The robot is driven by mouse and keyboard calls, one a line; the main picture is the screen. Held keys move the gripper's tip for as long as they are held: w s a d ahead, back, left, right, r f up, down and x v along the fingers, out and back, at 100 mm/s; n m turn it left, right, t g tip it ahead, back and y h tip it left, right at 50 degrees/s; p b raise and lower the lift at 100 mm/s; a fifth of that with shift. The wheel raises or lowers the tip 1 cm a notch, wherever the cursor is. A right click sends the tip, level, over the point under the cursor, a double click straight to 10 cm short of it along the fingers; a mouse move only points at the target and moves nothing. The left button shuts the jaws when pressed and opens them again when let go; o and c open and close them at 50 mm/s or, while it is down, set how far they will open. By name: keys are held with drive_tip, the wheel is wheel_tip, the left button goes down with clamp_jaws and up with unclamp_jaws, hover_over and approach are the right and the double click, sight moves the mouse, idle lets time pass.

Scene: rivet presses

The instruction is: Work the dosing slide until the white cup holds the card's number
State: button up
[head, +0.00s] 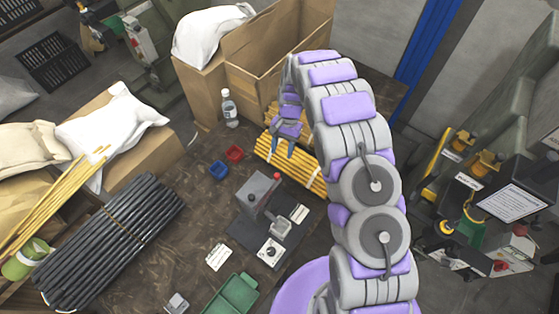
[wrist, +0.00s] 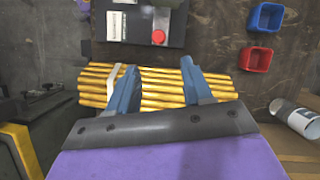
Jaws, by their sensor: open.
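The dosing device is a grey box (head: 258,190) on a dark base plate on the table, with a red knob on its right side. In the wrist view its grey body (wrist: 148,19) and red knob (wrist: 158,36) show at the top. A small white piece with a round dark centre (head: 270,251) stands at the front of the plate; it may be the white cup, and its contents cannot be read. A white card (head: 218,257) lies left of it, its text too small to read. My gripper (head: 283,151) is open and empty above yellow rods, behind the device; its blue fingers show in the wrist view (wrist: 160,80).
A bundle of yellow rods (head: 290,165) lies below my gripper. A blue bin (head: 218,169) and a red bin (head: 235,153) stand left of it. A bottle (head: 230,108) and an open carton (head: 275,50) are behind. A green tray (head: 236,297) and black rods (head: 115,240) lie nearer.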

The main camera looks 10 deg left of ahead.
sight(277, 175)
drive_tip(key=v, duration=0.7)
drive_tip(key=s+f+m+b, duration=0.1)
drive_tip(key=s+f+m, duration=0.1)
drive_tip(key=f, duration=0.3)
drive_tip(key=s+a+f+m+y+b, duration=0.1)
drive_tip(key=s+f+m+b, duration=0.1)
drive_tip(key=f, duration=0.3)
drive_tip(key=s+f+m+t+y+b, duration=0.1)
drive_tip(key=s+f, duration=0.2)
drive_tip(key=f, duration=0.2)
drive_tip(key=shift+s+a+f+m, duration=0.15)
drive_tip(key=shift+a+f+m, duration=0.25)
idle(0.3)
clamp_jaws()
idle(0.4)
